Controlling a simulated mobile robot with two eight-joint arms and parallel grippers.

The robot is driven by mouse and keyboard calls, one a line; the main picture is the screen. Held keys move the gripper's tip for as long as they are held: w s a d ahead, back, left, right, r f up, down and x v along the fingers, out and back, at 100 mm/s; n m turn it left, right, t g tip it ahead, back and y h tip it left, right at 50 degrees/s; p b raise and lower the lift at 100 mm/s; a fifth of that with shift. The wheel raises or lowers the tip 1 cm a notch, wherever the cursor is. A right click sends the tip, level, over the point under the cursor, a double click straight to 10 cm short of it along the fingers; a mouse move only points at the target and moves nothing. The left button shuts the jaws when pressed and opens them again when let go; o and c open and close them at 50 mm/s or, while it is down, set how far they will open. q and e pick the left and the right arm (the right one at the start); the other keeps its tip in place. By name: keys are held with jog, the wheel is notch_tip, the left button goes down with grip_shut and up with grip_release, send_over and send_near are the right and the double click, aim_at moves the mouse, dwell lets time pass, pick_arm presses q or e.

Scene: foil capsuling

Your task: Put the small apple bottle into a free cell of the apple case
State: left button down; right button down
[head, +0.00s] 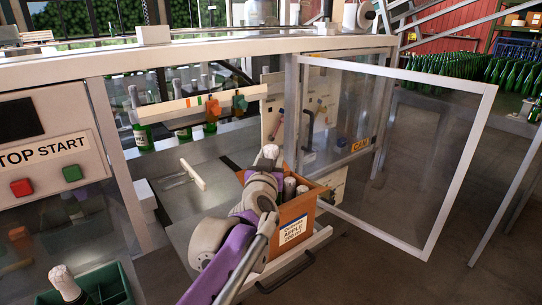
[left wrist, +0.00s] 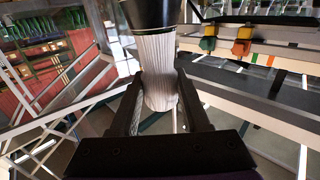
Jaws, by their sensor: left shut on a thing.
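The apple case (head: 293,233), an orange-brown box with an "APPLE" label, stands on a pull-out shelf at the centre of the head view. Foil-topped bottles (head: 290,187) show inside it; my arm hides part of its cells. My left gripper (left wrist: 160,98) is shut on the pale ribbed foil neck of a bottle (left wrist: 155,60), whose dark body runs off the top of the left wrist view. In the head view my left wrist covers the case's left side, and a foil top (head: 270,152) shows just beyond it. I cannot tell how deep the held bottle is. My right gripper is out of view.
An open clear door (head: 400,150) stands right of the case. A rail with coloured clips (head: 200,103) and bottles is behind left. A green crate (head: 112,282) with a foil-topped bottle (head: 66,284) is at the lower left. A shelf handle (head: 285,278) sticks out in front.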

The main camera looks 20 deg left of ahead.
pick_arm(q)
jog(key=shift+f+b, duration=1.2)
jog(key=shift+f, duration=0.95)
jog(key=shift+c, duration=1.5)
grip_release()
jog(key=shift+s, duration=0.1)
jog(key=s+d, duration=0.1)
jog(key=s, duration=0.9)
jog(key=shift+s+d, duration=0.2)
jog(key=shift+s, duration=0.1)
